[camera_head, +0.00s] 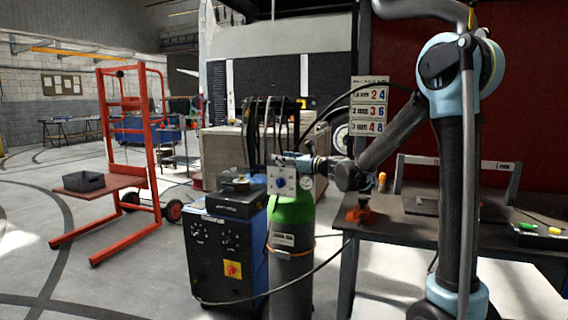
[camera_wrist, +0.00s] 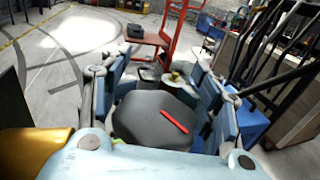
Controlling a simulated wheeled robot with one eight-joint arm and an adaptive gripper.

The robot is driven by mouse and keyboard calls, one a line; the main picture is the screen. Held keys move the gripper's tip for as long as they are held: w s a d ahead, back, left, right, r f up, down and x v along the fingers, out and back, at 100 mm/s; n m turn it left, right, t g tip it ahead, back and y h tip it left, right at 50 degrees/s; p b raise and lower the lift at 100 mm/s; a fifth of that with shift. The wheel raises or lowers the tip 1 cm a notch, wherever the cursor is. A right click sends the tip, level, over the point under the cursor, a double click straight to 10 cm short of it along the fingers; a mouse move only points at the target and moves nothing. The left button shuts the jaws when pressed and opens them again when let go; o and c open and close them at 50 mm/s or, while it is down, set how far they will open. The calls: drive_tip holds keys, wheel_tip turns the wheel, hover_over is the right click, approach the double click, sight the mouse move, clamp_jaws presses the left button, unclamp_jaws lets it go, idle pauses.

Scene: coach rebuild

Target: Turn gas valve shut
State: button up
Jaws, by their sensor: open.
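A gas cylinder (camera_head: 292,212) with a green shoulder and grey body stands upright in the middle of the head view. My gripper (camera_head: 290,160) is at its top, coming in from the right. In the wrist view, a dark grey rounded knob (camera_wrist: 150,125) with a red mark lies between the blue-padded fingers of my gripper (camera_wrist: 165,95); it appears to be the valve handle. The fingers are spread to either side of it, and I cannot tell whether they touch it. A small brass part (camera_wrist: 176,77) shows beyond the knob. In the head view the valve handle is mostly hidden.
A blue welding machine (camera_head: 226,245) stands left of the cylinder, with a cable looping across in front. A workbench (camera_head: 400,226) is at right, with an orange clamp (camera_head: 362,213) near its edge. A red lift trolley (camera_head: 108,150) stands at left on open floor.

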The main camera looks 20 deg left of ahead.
drive_tip(key=shift+r, duration=0.15)
wheel_tip(320, 180, up, 10)
drive_tip(key=shift+f, duration=0.2)
idle(0.4)
drive_tip(key=shift+w, duration=0.1)
